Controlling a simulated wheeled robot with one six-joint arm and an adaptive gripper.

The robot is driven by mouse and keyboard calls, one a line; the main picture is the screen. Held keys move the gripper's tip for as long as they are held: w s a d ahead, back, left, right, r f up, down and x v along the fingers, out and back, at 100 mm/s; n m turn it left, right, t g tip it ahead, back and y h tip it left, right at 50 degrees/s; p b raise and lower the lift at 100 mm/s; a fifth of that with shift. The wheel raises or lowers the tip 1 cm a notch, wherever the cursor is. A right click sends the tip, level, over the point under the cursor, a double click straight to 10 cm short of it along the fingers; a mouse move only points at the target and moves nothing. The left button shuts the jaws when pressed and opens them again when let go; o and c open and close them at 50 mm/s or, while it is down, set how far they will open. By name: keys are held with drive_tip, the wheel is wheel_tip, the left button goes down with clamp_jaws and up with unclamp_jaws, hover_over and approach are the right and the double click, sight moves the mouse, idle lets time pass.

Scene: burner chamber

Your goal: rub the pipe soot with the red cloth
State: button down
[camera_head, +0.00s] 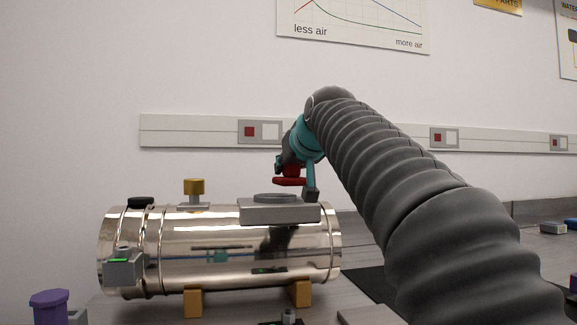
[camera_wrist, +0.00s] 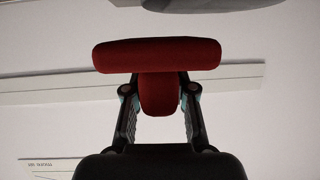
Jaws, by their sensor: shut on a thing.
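My gripper (camera_head: 292,170) is shut on the red cloth (camera_head: 289,182), a pad with a thick stub between the fingers. The cloth also shows in the wrist view (camera_wrist: 157,55), with its wide face held out beyond the fingertips. In the head view the gripper and cloth are just above the grey block (camera_head: 250,213) with a round dark opening on top of the shiny metal cylinder (camera_head: 205,255). The cloth appears apart from the block. I cannot make out pipe soot for certain; dark streaks on the cylinder may be reflections.
A brass knob (camera_head: 194,188) and a black cap (camera_head: 141,202) stand on top of the cylinder. A grey box with a green light (camera_head: 122,267) is on its left end. A wall rail with sockets (camera_head: 190,131) runs behind.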

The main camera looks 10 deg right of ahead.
drive_tip(key=shift+f+b, duration=0.8)
drive_tip(key=shift+f, duration=0.15)
idle(0.5)
drive_tip(key=shift+a+p, duration=0.3)
drive_tip(key=shift+a, duration=1.4)
drive_tip(key=shift+a+f, duration=0.2)
drive_tip(key=shift+a, duration=1.5)
drive_tip(key=shift+r+p, duration=0.1)
drive_tip(key=shift+p, duration=0.2)
drive_tip(key=shift+d, duration=0.1)
drive_tip(key=shift+d+r, duration=0.1)
drive_tip(key=shift+d, duration=1.55)
drive_tip(key=shift+d, duration=1.65)
